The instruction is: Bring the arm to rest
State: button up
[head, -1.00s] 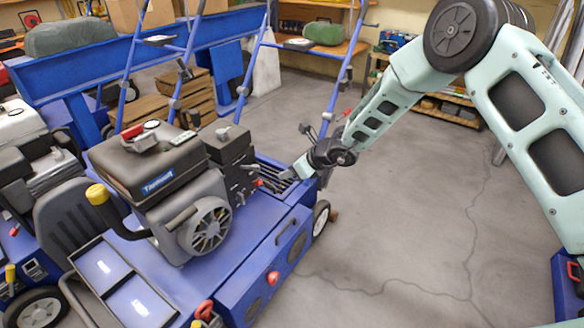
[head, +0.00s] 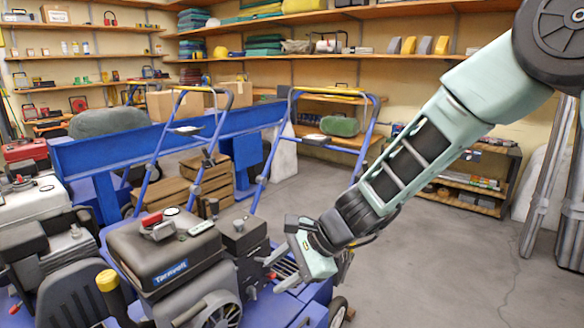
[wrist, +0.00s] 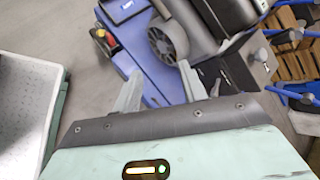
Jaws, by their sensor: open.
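My gripper (head: 277,275) is in the head view at the end of my pale green arm, which comes down from the upper right. It is over the right side of the blue aerator (head: 308,292), beside its dark engine (head: 165,250). In the wrist view my gripper (wrist: 158,88) has its two fingers spread apart, with nothing between them. The blue aerator (wrist: 165,92) lies beyond the fingertips there. I cannot tell from the head view how far the fingers are above the machine.
Blue handlebars (head: 262,180) rise behind the aerator. Wooden crates (head: 207,180) stand behind it. Another machine (head: 50,215) is at the left. Shelves line the back wall. The grey floor (head: 440,255) to the right is clear. A white tray (wrist: 25,105) shows at left in the wrist view.

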jog(key=s+d+r+n+g+h, duration=0.2)
jog(key=s+r+n, duration=0.2)
jog(key=s+n, duration=0.5)
jog(key=s+d+r+n+h, duration=0.1)
jog(key=s+d+n+h, duration=0.5)
jog(key=s+d+n, duration=0.65)
jog(key=s+d+r+m+p, duration=0.1)
jog(key=s+r+p, duration=0.1)
jog(key=r+p, duration=1.2)
jog(key=s+r+m+p, duration=0.1)
jog(key=r+p, duration=1.4)
jog(key=r, duration=0.1)
jog(key=shift+s+d+t+p, duration=0.3)
jog(key=shift+s+d+t, duration=0.05)
jog(key=shift+t, duration=0.05)
